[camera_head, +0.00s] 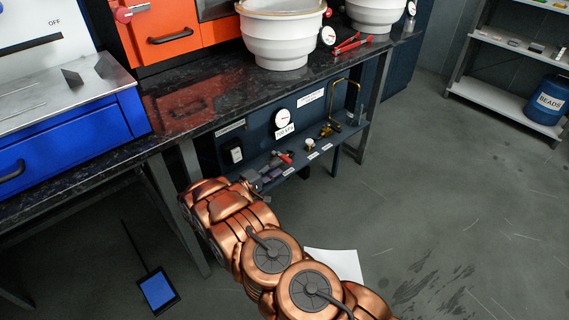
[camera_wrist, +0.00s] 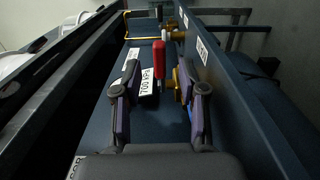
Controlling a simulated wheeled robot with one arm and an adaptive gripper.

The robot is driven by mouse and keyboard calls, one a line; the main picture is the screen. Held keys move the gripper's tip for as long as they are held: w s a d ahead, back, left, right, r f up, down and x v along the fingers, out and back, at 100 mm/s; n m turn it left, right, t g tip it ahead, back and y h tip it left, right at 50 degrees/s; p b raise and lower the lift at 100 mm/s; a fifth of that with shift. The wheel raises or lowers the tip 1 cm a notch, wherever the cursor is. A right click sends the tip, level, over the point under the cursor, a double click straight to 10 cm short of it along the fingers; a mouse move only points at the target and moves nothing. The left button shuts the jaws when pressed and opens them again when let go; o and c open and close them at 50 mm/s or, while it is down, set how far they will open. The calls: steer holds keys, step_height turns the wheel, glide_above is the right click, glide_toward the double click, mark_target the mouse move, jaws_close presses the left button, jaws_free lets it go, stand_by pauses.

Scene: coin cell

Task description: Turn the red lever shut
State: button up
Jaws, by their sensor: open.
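The red lever (camera_wrist: 159,58) stands out in the wrist view, beside brass fittings (camera_wrist: 180,85) along the dark blue panel. A small red part beside my gripper in the head view (camera_head: 285,158) appears to be the same lever. My gripper (camera_wrist: 158,88) is open, with one finger on each side of the lever in the wrist view. I see no finger touching it, and cannot tell how deep it sits between them. In the head view my gripper (camera_head: 264,178) is at the front of the panel's shelf, partly hidden by my copper arm.
The blue panel (camera_head: 262,122) sits under the dark countertop (camera_head: 215,110), with a white gauge (camera_head: 282,119) and a bent brass pipe (camera_head: 345,84). White bowls (camera_head: 275,40) stand on the counter. A table leg (camera_head: 193,200) is close left of my arm.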

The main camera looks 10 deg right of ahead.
steer(key=v, duration=0.6)
steer(key=shift+s+a, duration=0.15)
steer(key=shift+a, duration=0.05)
steer(key=shift+s+a, duration=0.1)
